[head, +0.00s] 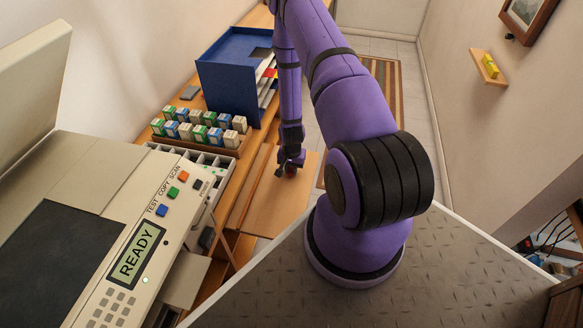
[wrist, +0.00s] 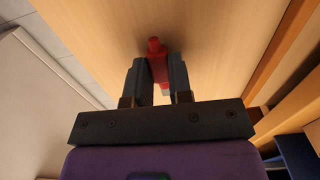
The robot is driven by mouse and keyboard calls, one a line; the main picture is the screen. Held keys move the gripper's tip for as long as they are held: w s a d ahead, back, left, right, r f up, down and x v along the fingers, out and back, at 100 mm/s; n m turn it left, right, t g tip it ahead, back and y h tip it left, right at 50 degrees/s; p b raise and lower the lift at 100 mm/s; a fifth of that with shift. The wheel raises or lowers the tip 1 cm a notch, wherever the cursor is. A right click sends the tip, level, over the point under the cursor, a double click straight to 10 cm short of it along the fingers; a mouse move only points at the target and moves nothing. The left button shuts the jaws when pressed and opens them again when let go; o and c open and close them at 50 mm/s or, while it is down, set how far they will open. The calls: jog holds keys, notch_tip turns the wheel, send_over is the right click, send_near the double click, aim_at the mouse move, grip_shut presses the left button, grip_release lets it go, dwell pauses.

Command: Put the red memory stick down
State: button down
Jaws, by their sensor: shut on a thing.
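The red memory stick (wrist: 157,65) is between the two dark fingers of my gripper (wrist: 157,75) in the wrist view, with its narrower end sticking out past the fingertips. My gripper is shut on it. Behind it is a plain wooden surface; I cannot tell whether the stick touches it. In the head view my gripper (head: 290,164) is low over a pale wooden board (head: 285,205), and a small bit of red from the memory stick (head: 291,170) shows at its tip.
A beige machine with a READY display (head: 137,255) stands at the left. A rack of stamps or small blocks (head: 195,137) and a blue organiser (head: 225,85) with papers are behind, left of my gripper. The pale board is otherwise bare. A small wall shelf (head: 487,68) holds a yellow item.

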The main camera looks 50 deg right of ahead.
jog(key=shift+f, duration=0.15)
jog(key=c, duration=1)
grip_release()
jog(key=shift+c, duration=0.2)
